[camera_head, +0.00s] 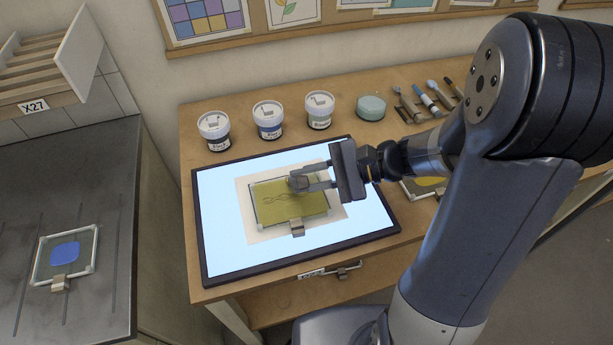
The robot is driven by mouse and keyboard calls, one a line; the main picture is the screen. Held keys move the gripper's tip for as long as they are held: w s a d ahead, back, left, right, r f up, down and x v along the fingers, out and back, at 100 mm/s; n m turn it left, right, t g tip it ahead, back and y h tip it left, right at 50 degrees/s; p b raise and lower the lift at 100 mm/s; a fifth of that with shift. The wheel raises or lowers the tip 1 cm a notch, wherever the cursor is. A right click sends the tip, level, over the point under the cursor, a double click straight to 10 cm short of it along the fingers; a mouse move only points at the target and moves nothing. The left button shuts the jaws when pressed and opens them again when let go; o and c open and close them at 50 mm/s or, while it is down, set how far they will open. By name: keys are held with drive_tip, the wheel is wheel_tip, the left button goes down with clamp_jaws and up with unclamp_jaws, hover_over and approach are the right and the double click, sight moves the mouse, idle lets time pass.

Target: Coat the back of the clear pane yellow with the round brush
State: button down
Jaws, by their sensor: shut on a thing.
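The pane (262,218) lies on a white sheet on the lit light panel, with a metal clip (297,228) at its near edge. An olive-yellow layer shows over nearly all of it, with dark line drawing visible in the middle. My gripper (304,181) is over the pane's upper right part, its fingers shut on a short dark grey thing that seems to be the round brush. The brush's tip, and whether it touches the glass, cannot be made out. Yellow paint (431,181) shows at the right, partly hidden by my arm.
The light panel (219,265) has a dark raised frame. Several jars, one a dark-paint jar (214,131), stand behind it, with brushes (428,98) at the back right. Another pane with a blue patch (64,253) lies on the dark counter at left, below a rack (35,65).

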drive_tip(key=w+d, duration=0.1)
drive_tip(key=d, duration=0.5)
drive_tip(key=shift+w, duration=0.15)
idle(0.4)
drive_tip(key=shift+r, duration=0.1)
wheel_tip(320, 180, up, 5)
drive_tip(key=p, duration=0.4)
drive_tip(key=shift+p, duration=0.3)
